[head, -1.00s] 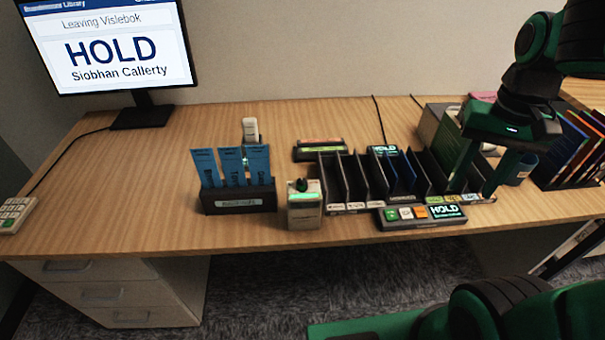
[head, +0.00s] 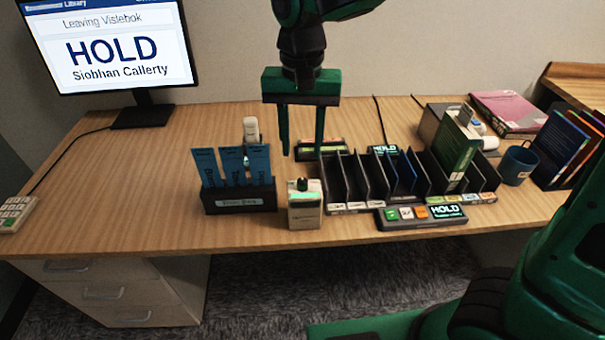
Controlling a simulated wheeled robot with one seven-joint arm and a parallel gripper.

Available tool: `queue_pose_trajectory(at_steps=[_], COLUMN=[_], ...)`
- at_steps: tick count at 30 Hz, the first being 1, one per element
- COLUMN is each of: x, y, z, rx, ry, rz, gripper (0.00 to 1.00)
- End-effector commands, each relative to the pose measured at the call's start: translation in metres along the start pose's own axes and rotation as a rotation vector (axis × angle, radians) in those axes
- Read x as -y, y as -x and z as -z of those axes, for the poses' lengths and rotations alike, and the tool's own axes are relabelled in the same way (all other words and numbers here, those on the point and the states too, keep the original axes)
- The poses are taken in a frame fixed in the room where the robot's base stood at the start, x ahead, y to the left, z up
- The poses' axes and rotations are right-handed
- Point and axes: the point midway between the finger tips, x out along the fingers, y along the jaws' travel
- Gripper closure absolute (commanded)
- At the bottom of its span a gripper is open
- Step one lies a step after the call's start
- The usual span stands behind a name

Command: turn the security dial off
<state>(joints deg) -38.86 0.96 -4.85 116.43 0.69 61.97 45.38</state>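The security dial is most likely the dark knob (head: 302,184) on top of a small pale box (head: 305,213) with a green lit band, near the desk's front edge. Which way the knob points is too small to tell. My gripper (head: 302,154) hangs pointing down above and apparently behind the box. Its two fingers are apart with nothing between them, and it appears clear of the knob.
A dark holder (head: 240,199) with blue cards stands just left of the box. A black slotted sorter (head: 350,207) stands right, with a green book (head: 456,150) in it. A button panel (head: 422,217) lies in front. A monitor (head: 110,45) stands back left.

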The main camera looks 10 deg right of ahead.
Motion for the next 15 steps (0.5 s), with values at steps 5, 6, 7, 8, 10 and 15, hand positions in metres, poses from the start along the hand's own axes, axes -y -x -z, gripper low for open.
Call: queue_pose_trajectory(at_steps=[5, 6, 7, 8, 10, 15], x=[-0.001, -0.002, -0.002, -0.002, -0.002, -0.002], y=[-0.032, -0.039, -0.044, -0.05, -0.061, -0.082], z=[-0.001, -0.001, -0.001, 0.0, 0.0, 0.0], rx=[0.004, 0.003, 0.004, 0.003, 0.003, 0.002], ry=[0.0, 0.0, 0.0, 0.0, 0.0, -0.001], rz=[-0.004, -0.003, -0.004, -0.003, -0.003, -0.002], gripper=[0.61, 0.61, 0.61, 0.61, 0.61, 0.61])
